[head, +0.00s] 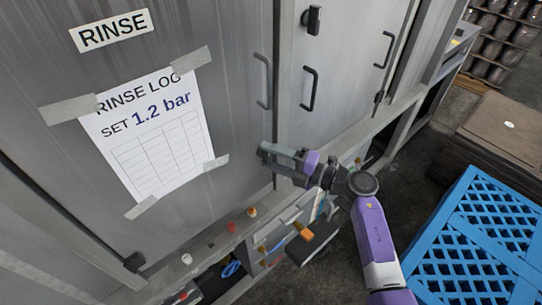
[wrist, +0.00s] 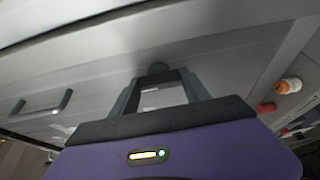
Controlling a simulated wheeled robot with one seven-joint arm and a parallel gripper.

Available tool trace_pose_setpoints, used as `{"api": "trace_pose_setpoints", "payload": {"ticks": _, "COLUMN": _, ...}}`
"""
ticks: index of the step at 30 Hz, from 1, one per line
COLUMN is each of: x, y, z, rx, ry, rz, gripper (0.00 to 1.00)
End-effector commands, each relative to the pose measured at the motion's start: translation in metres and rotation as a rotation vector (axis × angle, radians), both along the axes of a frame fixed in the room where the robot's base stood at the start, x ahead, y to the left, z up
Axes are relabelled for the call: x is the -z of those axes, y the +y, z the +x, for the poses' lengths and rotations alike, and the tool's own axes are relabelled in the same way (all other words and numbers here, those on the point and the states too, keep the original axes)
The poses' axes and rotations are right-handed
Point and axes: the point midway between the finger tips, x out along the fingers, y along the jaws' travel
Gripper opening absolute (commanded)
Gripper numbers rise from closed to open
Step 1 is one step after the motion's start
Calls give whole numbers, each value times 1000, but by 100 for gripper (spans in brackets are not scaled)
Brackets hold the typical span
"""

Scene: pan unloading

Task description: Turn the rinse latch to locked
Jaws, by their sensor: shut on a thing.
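The rinse door (head: 225,120) carries the RINSE label (head: 111,30) and is closed at the left of the head view. My gripper (head: 272,158) reaches its lower right edge. In the wrist view my gripper's fingers (wrist: 160,78) point at the door, with a dark rounded piece, apparently the rinse latch (wrist: 157,68), at their tips. The gripper is shut on it. In the head view the fingers hide most of the latch, so its turn angle cannot be told.
A taped log sheet (head: 155,135) is on the door. A vertical handle (head: 262,82) stands above my gripper. A neighbouring door (head: 340,60) has a dark latch (head: 312,19) at its top. A blue crate (head: 480,245) stands at right.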

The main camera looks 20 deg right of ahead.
Motion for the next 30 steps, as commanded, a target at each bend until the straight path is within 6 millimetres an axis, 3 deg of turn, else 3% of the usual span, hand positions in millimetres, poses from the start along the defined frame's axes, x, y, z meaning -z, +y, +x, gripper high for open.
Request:
{"api": "trace_pose_setpoints", "payload": {"ticks": 1, "x": 1, "y": 1, "z": 0, "rx": -3, "ry": 0, "rz": -2, "gripper": 14}}
{"api": "trace_pose_setpoints", "payload": {"ticks": 2, "x": 1, "y": 1, "z": 0, "rx": -3, "ry": 0, "rz": -2, "gripper": 58}}
{"api": "trace_pose_setpoints", "payload": {"ticks": 3, "x": 1, "y": 1, "z": 0, "rx": -3, "ry": 0, "rz": -2, "gripper": 64}}
{"api": "trace_pose_setpoints", "payload": {"ticks": 14, "x": 1, "y": -2, "z": -3, "rx": 0, "ry": 0, "rz": 0, "gripper": 64}}
{"api": "trace_pose_setpoints", "payload": {"ticks": 30, "x": 1, "y": -48, "z": -57, "rx": -1, "ry": 0, "rz": -1, "gripper": 64}}
